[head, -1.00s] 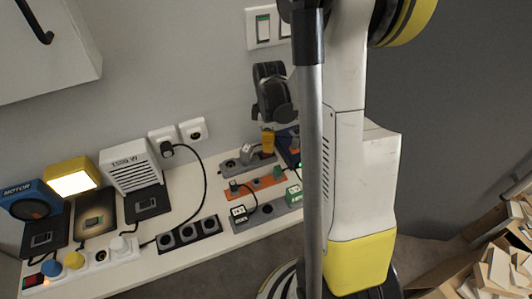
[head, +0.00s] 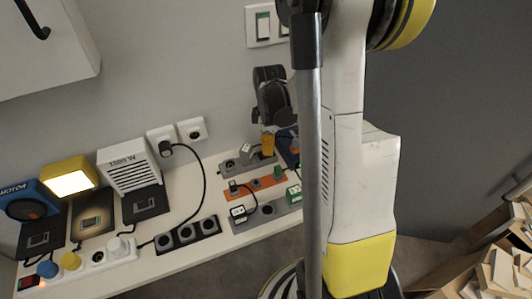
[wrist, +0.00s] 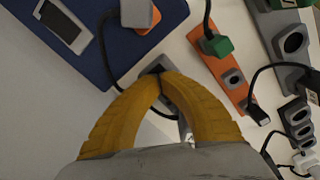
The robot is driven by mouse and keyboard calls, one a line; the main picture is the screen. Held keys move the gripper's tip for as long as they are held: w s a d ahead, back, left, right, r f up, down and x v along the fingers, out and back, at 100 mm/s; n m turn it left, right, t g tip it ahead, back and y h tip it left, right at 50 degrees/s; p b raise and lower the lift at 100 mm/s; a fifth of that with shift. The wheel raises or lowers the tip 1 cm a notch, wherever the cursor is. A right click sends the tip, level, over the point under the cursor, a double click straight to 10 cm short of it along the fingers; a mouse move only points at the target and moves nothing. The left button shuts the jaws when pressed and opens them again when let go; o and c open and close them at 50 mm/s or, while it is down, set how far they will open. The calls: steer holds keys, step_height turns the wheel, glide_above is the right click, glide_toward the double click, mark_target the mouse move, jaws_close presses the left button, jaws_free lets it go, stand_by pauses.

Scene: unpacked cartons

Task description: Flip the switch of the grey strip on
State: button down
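My gripper (head: 267,150) has yellow fingers and hangs over the right end of the back grey strip (head: 235,165). In the wrist view the fingertips (wrist: 159,78) meet, with a dark grey part just beyond them. A bit of grey shows between the fingers; whether the tips touch the strip I cannot tell. The strip's switch is hidden, so its position cannot be seen. A second grey strip (head: 283,207) lies nearer the front edge, with green-and-white plugs; it shows at the upper right in the wrist view (wrist: 268,25).
An orange strip (head: 248,190) lies between the grey strips. A black strip (head: 186,235) and a white strip (head: 117,254) are to the left. A dark blue box (wrist: 115,60) sits beside my fingers. Loose cables cross the white shelf; wall outlets (head: 193,129) are behind.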

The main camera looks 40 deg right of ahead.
steer(key=shift+f, duration=0.2)
steer(key=shift+r, duration=0.1)
steer(key=shift+r+p, duration=2.4)
steer(key=shift+r, duration=1)
steer(key=shift+a+r, duration=0.1)
